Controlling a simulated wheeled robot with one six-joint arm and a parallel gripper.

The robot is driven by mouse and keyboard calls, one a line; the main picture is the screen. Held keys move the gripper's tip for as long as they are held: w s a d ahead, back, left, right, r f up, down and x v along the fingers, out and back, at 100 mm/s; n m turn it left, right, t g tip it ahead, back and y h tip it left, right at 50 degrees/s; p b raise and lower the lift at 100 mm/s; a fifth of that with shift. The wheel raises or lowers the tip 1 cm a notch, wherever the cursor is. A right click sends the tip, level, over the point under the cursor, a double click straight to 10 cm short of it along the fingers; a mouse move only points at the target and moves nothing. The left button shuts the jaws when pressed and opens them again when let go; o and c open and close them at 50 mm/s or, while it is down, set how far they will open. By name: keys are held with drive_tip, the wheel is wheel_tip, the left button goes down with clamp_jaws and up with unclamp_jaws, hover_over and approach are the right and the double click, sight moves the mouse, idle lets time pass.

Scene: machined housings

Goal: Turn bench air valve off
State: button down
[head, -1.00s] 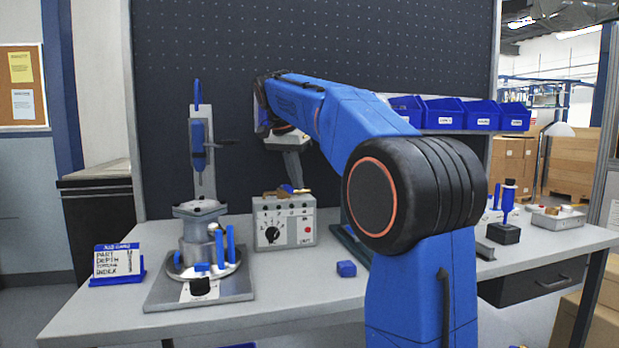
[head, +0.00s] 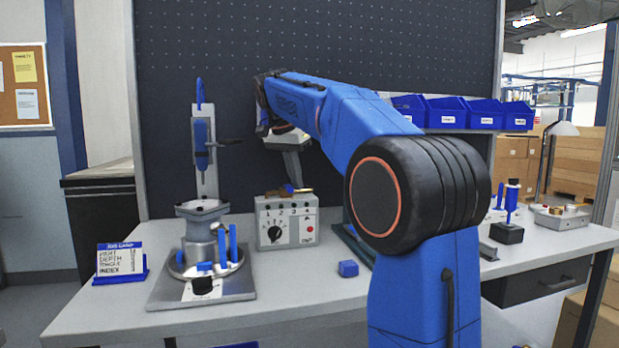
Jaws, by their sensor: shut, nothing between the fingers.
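A small brass valve with a blue handle (head: 288,190) sits on or just behind the top of the grey control box (head: 286,224). It is small in the view, and I cannot tell its handle angle. My gripper (head: 297,181) reaches down from the end of my blue arm and is shut with nothing in it. Its tips are right at or just above the valve in the picture. I cannot tell whether they touch the handle. My arm hides part of the bench behind it.
A fixture (head: 203,255) with a vertical slide stands left of the box, beside a sign card (head: 121,262). Blue bins (head: 447,112) hang behind my arm. The bench front middle is mostly clear.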

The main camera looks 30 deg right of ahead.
wheel_tip(320, 180, up, 10)
drive_tip(key=shift+d+f, duration=0.25)
drive_tip(key=shift+d, duration=0.1)
idle(0.5)
drive_tip(key=s+a+f+n+t+y, duration=0.1)
drive_tip(key=s+a+f+n, duration=0.3)
drive_tip(key=s+f, duration=0.8)
drive_tip(key=s+a+f+n+t+y, duration=0.1)
drive_tip(key=s+a+f+n, duration=0.3)
drive_tip(key=s+f, duration=0.8)
drive_tip(key=s+a+f+n+t+y, duration=0.1)
drive_tip(key=s+a+f+n, duration=0.3)
drive_tip(key=s+f, duration=0.8)
wheel_tip(320, 180, down, 6)
drive_tip(key=shift+s+a+n+y, duration=0.2)
drive_tip(key=shift+a+n+y, duration=0.1)
drive_tip(key=shift+n, duration=0.6)
